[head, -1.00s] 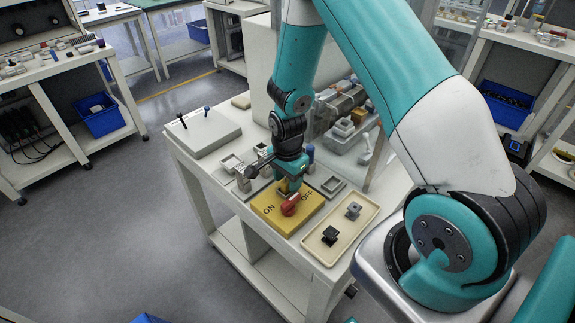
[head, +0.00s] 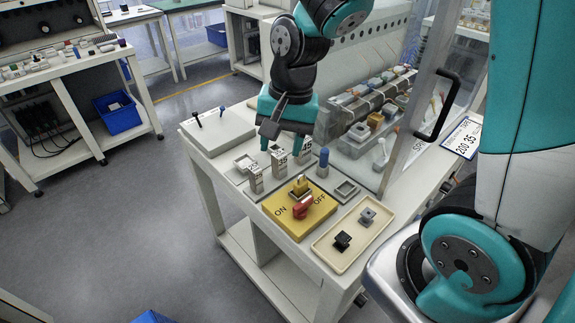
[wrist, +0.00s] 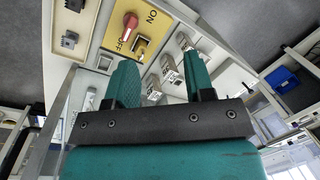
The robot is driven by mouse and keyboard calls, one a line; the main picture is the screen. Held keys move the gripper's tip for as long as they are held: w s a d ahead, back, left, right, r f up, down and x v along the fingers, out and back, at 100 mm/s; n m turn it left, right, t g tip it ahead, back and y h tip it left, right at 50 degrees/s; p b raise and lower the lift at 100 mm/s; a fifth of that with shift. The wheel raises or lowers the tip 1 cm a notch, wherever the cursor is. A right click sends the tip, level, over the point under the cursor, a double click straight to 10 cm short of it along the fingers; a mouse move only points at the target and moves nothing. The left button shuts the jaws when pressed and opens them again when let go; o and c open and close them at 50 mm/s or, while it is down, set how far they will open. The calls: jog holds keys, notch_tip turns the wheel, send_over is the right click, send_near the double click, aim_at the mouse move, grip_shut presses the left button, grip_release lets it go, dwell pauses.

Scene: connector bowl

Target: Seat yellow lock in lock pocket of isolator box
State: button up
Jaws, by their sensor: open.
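The yellow isolator box (head: 283,214), marked ON and OFF, lies on the white bench and carries a red handle (head: 303,207). The small yellow lock (head: 299,186) stands on the box just behind the handle, clear of my gripper. It also shows in the wrist view (wrist: 140,47), on a dark patch of the box. How deep it sits in its pocket cannot be told. My gripper (head: 287,146) is open and empty, raised behind the box over the row of grey blocks. Its two teal fingers (wrist: 160,82) stand apart in the wrist view.
Several labelled grey blocks (head: 256,180) and a blue-topped post (head: 323,162) stand behind the box. A cream tray (head: 328,257) with a black part (head: 342,241) and a grey part (head: 367,217) lies at its right. A clear panel with a black handle (head: 440,105) stands at the right.

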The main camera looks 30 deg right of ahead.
jog(key=s+a+r+n+y, duration=0.1)
jog(key=s+a+r+n, duration=0.3)
jog(key=s+n, duration=0.3)
jog(key=s+a+r+n+y, duration=0.1)
jog(key=s+a+r+n, duration=0.3)
jog(key=s+n, duration=0.3)
jog(key=shift+s+a, duration=0.15)
jog(key=shift+s, duration=0.15)
